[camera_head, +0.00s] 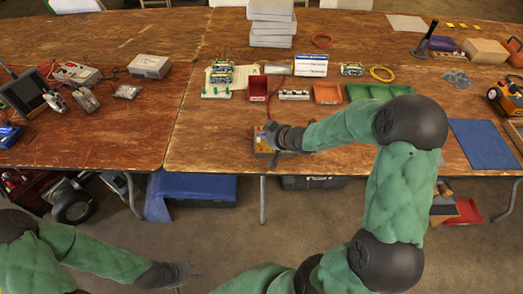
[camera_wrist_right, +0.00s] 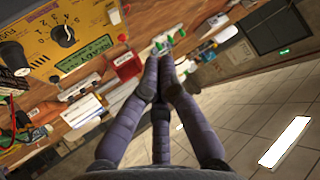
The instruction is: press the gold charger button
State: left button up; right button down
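The gold charger (camera_head: 262,140) sits near the front edge of the wooden table, partly hidden by my right gripper (camera_head: 270,136). In the right wrist view its yellow face (camera_wrist_right: 40,35) fills the upper left, with a black dial (camera_wrist_right: 65,36), a green label and a black round fitting at the left. I cannot tell which part is the button. My right gripper (camera_wrist_right: 162,58) has its fingers drawn together with nothing between them, beside the charger's face; touching cannot be told. My left gripper (camera_head: 190,272) is low in front of the table, away from the charger; its fingers are too small to judge.
A red bin (camera_head: 258,88), an orange tray (camera_head: 327,93) and a green tray (camera_head: 375,91) stand behind the charger. Grey boxes (camera_head: 271,22) are stacked at the back. A blue mat (camera_head: 480,144) lies at the right. Bare table lies left of the charger.

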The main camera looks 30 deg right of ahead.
jog(key=shift+f, duration=0.1)
jog(key=b, duration=0.8)
send_over(263, 153)
notch_tip(263, 153, down, 7)
jog(key=shift+s+a+f, duration=0.1)
jog(key=shift+a+f, duration=0.05)
jog(key=shift+f, duration=0.55)
jog(key=shift+f, duration=0.15)
dwell(0.4)
jog(key=shift+w+f, duration=0.2)
jog(key=shift+f, duration=0.1)
jog(key=shift+f, duration=0.35)
dwell(0.7)
dwell(0.3)
jog(key=shift+s+r+p, duration=0.1)
jog(key=shift+r+p, duration=0.5)
jog(key=shift+r, duration=0.15)
